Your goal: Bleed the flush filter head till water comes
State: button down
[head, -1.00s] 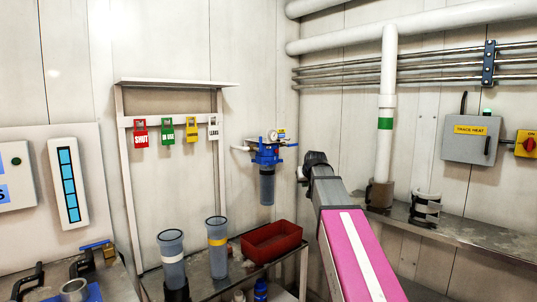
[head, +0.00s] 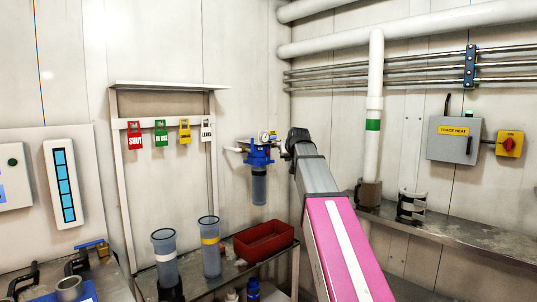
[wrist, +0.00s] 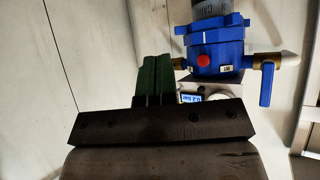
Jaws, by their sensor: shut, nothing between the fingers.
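The flush filter head (head: 258,153) is blue and fixed to the back wall, with a round gauge (head: 264,137) on top and a grey-blue bowl (head: 259,186) below. In the wrist view the head (wrist: 212,45) appears upside down. It has a red button (wrist: 204,60) on its face and a blue lever (wrist: 266,84) at the right. My gripper's green fingers (wrist: 153,62) are shut and empty, just left of the head in that view. They look apart from the button. In the head view my dark wrist is right of the head and the fingers are hidden.
A red tray (head: 263,242) and two clear canisters (head: 210,247) stand on the bench below. Coloured tags (head: 160,134) hang on a rack to the left. A vertical white pipe (head: 374,80) and a metal shelf (head: 450,232) are at the right.

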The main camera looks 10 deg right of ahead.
jog(key=w+a, duration=0.5)
jog(key=w, duration=0.2)
dwell(0.3)
dwell(1.9)
jog(key=shift+w+a, duration=0.25)
jog(key=shift+w, duration=0.1)
jog(key=shift+w+a, duration=0.25)
jog(key=shift+w, duration=0.1)
dwell(0.9)
dwell(1.2)
jog(key=shift+s+d, duration=0.5)
jog(key=shift+s, duration=0.25)
jog(key=shift+s+d, duration=0.75)
jog(key=shift+s, duration=0.25)
jog(key=shift+s+d, duration=0.75)
jog(key=shift+s, duration=0.25)
jog(key=shift+f, duration=0.1)
